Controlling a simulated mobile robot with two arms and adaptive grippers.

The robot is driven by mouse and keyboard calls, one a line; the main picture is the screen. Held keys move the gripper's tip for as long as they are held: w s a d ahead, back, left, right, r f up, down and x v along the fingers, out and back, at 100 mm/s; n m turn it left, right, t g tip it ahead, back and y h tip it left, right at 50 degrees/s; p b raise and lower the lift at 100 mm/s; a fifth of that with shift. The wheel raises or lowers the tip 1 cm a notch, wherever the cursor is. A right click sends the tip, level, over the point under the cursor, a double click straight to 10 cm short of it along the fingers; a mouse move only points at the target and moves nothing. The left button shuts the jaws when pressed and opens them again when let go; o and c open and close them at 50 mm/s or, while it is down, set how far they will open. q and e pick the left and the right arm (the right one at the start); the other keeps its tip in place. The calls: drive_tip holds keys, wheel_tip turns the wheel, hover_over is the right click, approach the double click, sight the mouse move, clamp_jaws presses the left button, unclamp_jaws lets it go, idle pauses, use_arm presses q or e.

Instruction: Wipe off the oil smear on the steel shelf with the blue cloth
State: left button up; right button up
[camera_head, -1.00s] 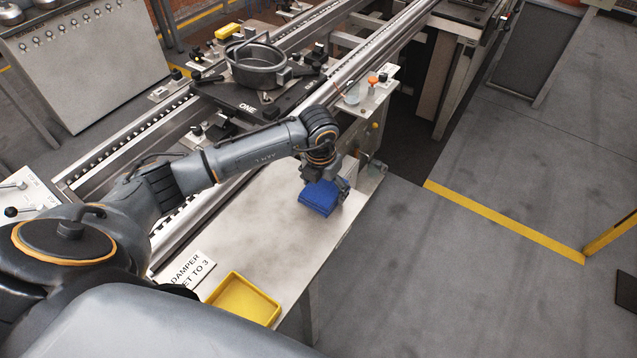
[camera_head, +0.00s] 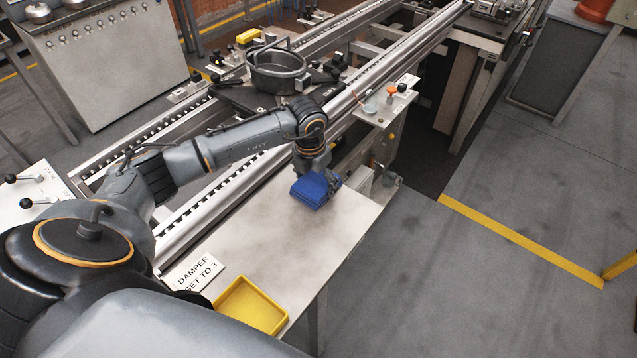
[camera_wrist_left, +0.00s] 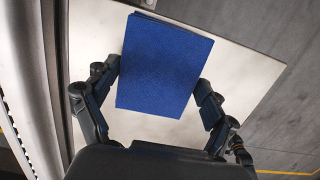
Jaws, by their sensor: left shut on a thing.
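The blue cloth (camera_head: 313,191) is a folded pad held at the far end of the steel shelf (camera_head: 266,236). My left gripper (camera_head: 322,178) is shut on the cloth, its fingers on two opposite sides. In the left wrist view the blue cloth (camera_wrist_left: 163,66) sits between the fingertips of my left gripper (camera_wrist_left: 160,92). I cannot tell whether the cloth touches the shelf or is just above it. The bare shelf shows faint greyish mottling, and no distinct oil smear stands out. The cloth and gripper hide part of the shelf. My right gripper is not in view.
A yellow tray (camera_head: 250,309) and a "DAMPER SET TO 3" sign (camera_head: 194,272) are at the shelf's near end. A conveyor rail (camera_head: 232,190) runs along its left side. A dark round pan (camera_head: 277,72) is on the conveyor. Open floor (camera_head: 450,270) lies right.

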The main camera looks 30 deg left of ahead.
use_arm(q)
drive_tip(key=o, duration=0.9)
drive_tip(key=shift+c, duration=0.2)
wheel_tip(320, 180, up, 12)
drive_tip(key=s, duration=0.1)
drive_tip(key=shift+s, duration=0.2)
